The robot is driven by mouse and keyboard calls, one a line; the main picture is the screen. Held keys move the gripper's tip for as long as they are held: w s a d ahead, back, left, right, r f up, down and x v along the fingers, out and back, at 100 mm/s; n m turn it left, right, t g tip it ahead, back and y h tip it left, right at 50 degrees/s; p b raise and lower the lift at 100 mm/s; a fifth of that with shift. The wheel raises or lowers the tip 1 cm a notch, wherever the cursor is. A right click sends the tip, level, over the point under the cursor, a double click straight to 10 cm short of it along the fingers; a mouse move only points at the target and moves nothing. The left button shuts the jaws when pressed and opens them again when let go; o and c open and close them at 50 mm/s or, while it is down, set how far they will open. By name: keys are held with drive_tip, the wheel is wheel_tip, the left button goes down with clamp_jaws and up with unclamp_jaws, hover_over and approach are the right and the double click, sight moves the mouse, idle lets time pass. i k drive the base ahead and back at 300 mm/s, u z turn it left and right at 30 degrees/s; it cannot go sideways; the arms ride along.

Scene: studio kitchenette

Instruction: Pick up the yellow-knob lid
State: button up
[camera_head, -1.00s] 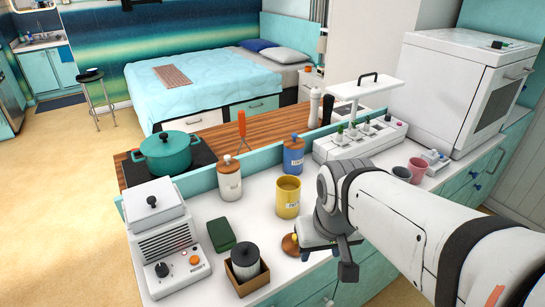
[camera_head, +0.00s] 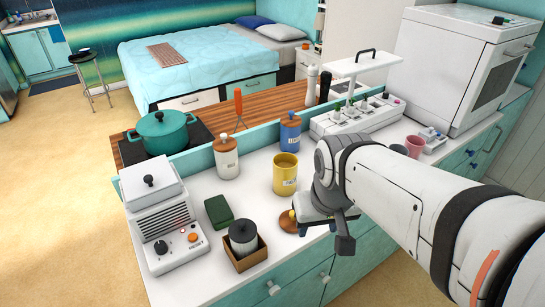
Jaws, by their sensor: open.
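The yellow-knob lid (camera_head: 287,223) is a round brown wooden lid lying on the white counter near its front edge. Its small yellow knob is on top, and its right side is partly hidden by my gripper. My gripper (camera_head: 323,237) is open, just right of the lid and low over the counter's front edge. I see nothing between its fingers, and cannot tell whether it touches the lid. A yellow canister (camera_head: 285,178) with no lid on it stands upright behind the lid.
A wooden box (camera_head: 245,262) with a dark-lidded jar and a green block (camera_head: 218,211) are to the left. White canister (camera_head: 226,160) and blue canister (camera_head: 290,132) stand behind. A white planter (camera_head: 350,118) and cups (camera_head: 414,146) are further right. Bare counter lies around the lid's left.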

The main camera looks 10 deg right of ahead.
sight(287, 220)
drive_tip(key=u, duration=2.15)
drive_tip(key=k, duration=1.35)
drive_tip(key=z, duration=0.75)
drive_tip(key=i, duration=1)
drive_tip(key=z, duration=0.05)
